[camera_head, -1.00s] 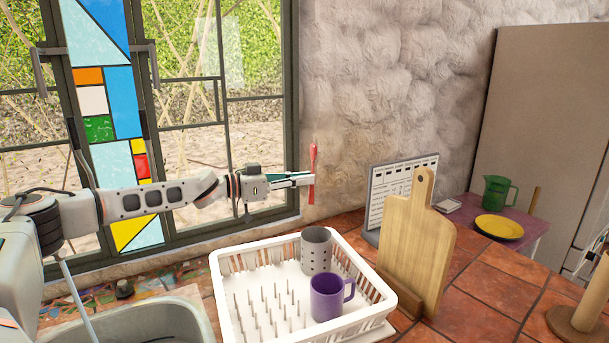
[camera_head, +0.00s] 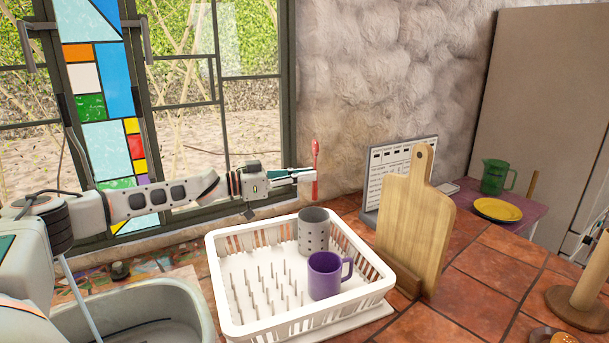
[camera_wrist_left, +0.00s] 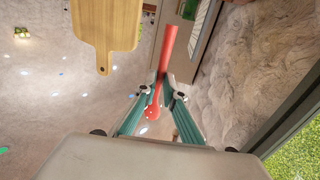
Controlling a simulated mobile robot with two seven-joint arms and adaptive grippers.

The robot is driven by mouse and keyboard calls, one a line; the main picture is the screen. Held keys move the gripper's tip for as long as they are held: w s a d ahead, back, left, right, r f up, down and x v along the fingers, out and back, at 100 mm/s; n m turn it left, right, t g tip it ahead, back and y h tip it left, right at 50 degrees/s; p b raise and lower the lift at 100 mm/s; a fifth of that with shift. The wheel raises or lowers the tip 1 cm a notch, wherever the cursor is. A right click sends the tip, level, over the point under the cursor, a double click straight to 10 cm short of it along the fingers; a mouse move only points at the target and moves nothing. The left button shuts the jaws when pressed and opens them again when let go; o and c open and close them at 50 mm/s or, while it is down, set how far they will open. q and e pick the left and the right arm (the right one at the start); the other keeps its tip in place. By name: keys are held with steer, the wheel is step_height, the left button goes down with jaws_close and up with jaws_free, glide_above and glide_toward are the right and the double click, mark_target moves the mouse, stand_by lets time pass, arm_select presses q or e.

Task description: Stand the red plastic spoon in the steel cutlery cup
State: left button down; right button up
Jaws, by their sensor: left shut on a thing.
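The red plastic spoon (camera_head: 315,165) is upright in the jaws of my left gripper (camera_head: 311,176), which is shut on it. In the left wrist view the spoon (camera_wrist_left: 166,58) shows between the teal fingers (camera_wrist_left: 160,95). The steel cutlery cup (camera_head: 314,232) is a grey perforated cylinder standing at the back right inside the white dish rack. The gripper and spoon are above the cup's height, and the spoon's lower end shows above the cup's rim in the head view, apart from it. My right gripper is not in view.
A purple mug (camera_head: 325,277) stands in the white dish rack (camera_head: 372,297) in front of the cup. A wooden cutting board (camera_head: 417,225) and a white calendar board (camera_head: 392,168) stand to the right. A sink (camera_head: 140,323) is at the lower left.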

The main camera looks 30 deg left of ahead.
arm_select(q)
steer(key=shift+f+b, duration=3.35)
steer(key=shift+f, duration=1.85)
steer(key=c, duration=2)
jaws_free()
steer(key=shift+c, duration=0.2)
steer(key=v, duration=0.7)
steer(key=shift+s+a, duration=0.15)
steer(key=shift+s, duration=0.05)
